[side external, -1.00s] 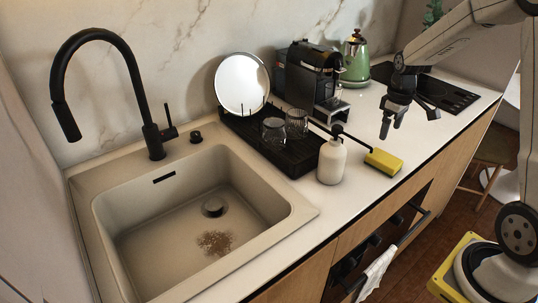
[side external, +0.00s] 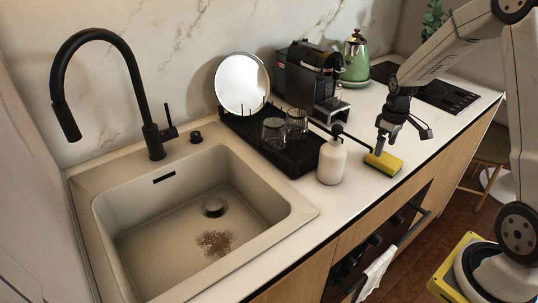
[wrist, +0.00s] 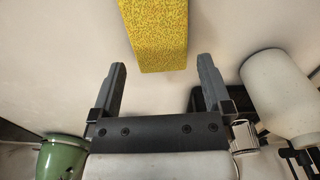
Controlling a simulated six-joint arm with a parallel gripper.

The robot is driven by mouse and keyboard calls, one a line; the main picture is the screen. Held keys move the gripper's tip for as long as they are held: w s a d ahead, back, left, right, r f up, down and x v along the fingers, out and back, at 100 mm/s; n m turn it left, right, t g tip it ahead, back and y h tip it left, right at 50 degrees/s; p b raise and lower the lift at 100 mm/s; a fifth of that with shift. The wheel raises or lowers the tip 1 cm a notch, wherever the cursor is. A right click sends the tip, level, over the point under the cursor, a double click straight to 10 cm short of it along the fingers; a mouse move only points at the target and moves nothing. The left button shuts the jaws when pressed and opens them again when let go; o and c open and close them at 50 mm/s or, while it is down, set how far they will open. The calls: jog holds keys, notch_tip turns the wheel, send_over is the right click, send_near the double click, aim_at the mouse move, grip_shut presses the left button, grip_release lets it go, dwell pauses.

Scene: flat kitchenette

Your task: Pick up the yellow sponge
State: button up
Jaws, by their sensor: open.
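The yellow sponge (side external: 384,162) has a dark green side and lies on the white counter, right of the white soap bottle. In the wrist view the sponge (wrist: 157,35) is at the top centre, beyond the fingertips and roughly in line with the gap between them. My gripper (side external: 380,145) hangs fingers down just above the sponge's left end in the side view. In the wrist view my gripper (wrist: 162,75) is open with nothing between its fingers. I cannot tell whether a finger touches the sponge.
The white soap bottle (side external: 331,161) with a black pump stands close to the sponge's left. A black dish rack (side external: 292,158) with glasses and a plate is behind it. A coffee machine (side external: 312,80) and green kettle (side external: 355,62) stand at the back. The sink (side external: 120,230) is left.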

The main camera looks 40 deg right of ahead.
aim_at(382, 156)
jog(key=shift+f, duration=2.55)
jog(key=c, duration=0.9)
